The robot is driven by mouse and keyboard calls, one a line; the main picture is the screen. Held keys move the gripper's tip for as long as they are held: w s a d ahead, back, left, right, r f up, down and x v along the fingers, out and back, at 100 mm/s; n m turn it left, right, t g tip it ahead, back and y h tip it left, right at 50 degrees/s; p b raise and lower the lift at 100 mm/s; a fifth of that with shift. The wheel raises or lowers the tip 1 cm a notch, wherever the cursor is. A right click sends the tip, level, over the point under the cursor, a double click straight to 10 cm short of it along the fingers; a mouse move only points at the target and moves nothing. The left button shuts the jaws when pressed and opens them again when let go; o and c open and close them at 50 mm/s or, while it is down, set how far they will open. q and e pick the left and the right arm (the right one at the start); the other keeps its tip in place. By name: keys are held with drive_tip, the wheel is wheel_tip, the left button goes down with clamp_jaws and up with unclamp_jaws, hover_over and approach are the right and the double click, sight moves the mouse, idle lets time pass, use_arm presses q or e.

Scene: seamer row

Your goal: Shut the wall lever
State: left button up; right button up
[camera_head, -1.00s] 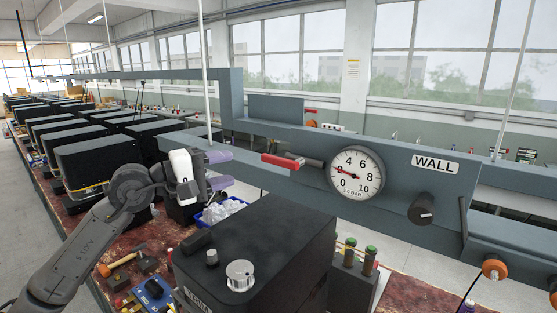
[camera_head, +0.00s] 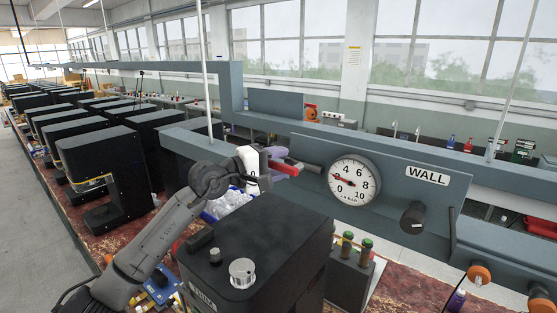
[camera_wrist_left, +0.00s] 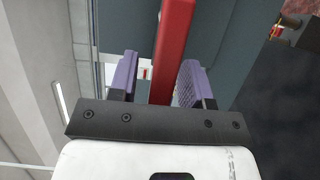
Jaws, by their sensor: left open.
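The wall lever is a red handle (camera_head: 287,168) on a dark stem, left of the round gauge (camera_head: 352,181) on the grey panel marked WALL. It sticks out to the left, about level. My left gripper (camera_head: 277,160), with purple fingers, is at the handle's outer end and hides part of it. In the left wrist view the red handle (camera_wrist_left: 174,45) runs between the two open fingers, with a gap on each side. The fingers look apart from it. My right gripper is in neither view.
A black machine (camera_head: 262,248) with a silver knob stands below the lever. A dark knob (camera_head: 413,217) sits on the panel right of the gauge. A blue bin (camera_head: 217,213) of clear pieces lies below the left gripper. Several black machines line the bench at left.

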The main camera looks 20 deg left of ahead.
use_arm(q)
clamp_jaws()
idle(0.5)
